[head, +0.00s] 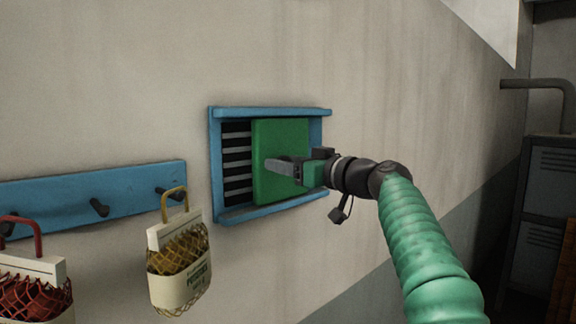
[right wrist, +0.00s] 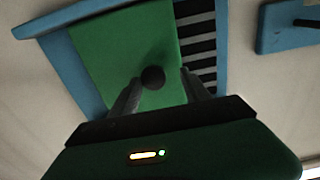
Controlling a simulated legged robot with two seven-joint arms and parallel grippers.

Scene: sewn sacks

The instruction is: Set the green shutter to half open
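The green shutter (head: 278,136) is a flat panel in a blue wall frame (head: 270,112). It covers the middle and right of the opening; dark slats (head: 237,163) show on its left. My right gripper (head: 285,168) is in front of the panel. In the right wrist view the shutter (right wrist: 120,45) has a dark round knob (right wrist: 152,77) between the parted fingers of my right gripper (right wrist: 160,85). The knob is close to the left finger, with a gap to the right one; I cannot tell whether it touches. My left gripper is not in view.
A blue peg rail (head: 60,198) is on the wall at left. A yellow-handled sack (head: 180,275) and a red-handled sack (head: 35,290) hang there. A grey locker (head: 550,180) and a pipe (head: 540,84) are at far right. The wall above the frame is clear.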

